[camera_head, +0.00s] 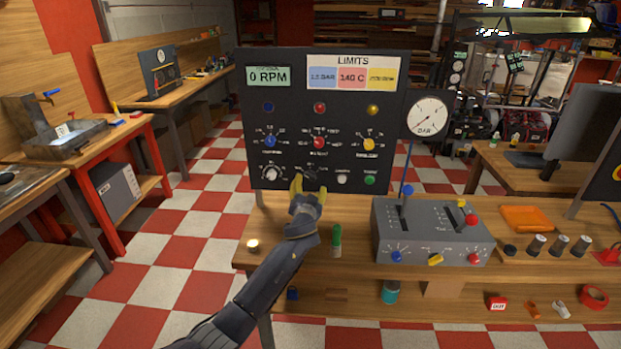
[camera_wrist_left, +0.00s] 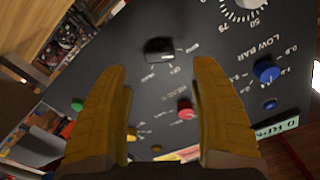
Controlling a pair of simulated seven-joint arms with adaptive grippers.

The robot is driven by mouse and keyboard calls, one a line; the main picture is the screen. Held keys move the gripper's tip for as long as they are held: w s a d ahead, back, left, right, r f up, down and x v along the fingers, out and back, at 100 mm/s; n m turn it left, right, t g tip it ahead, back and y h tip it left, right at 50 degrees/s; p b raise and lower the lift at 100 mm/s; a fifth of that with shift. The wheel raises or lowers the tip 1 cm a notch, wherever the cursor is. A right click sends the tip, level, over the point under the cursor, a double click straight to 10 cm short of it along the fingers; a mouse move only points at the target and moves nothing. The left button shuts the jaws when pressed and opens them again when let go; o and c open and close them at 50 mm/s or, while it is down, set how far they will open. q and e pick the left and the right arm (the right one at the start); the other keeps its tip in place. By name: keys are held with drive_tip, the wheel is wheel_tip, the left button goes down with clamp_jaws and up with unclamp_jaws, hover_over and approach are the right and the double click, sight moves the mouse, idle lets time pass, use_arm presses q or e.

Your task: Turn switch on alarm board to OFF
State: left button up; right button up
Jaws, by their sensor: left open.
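The dark alarm board (camera_head: 225,130) stands upright at the back of the wooden bench in the head view; its dark face (camera_wrist_left: 215,60) fills much of the left wrist view. The black switch (camera_head: 310,172) is in the board's lower row. In the left wrist view the switch (camera_wrist_left: 159,50) lies just beyond and between the fingertips, with small white lettering around it. My left gripper (camera_head: 308,184) is open in front of the switch, its yellow fingers (camera_wrist_left: 163,68) spread and apparently not touching it. The lettering is too small to read the switch's setting surely. My right gripper is not in view.
A grey lever box (camera_head: 430,222) stands on the bench at right. A green-capped bottle (camera_head: 337,240) stands near my left arm.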

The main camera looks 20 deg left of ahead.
sight(311, 178)
use_arm(q)
drive_tip(key=shift+x, duration=3.2)
drive_tip(key=c, duration=1.2)
drive_tip(key=shift+m, duration=0.3)
drive_tip(key=m, duration=0.5)
drive_tip(key=shift+d, duration=0.15)
drive_tip(key=m, duration=0.6)
drive_tip(key=shift+f, duration=0.1)
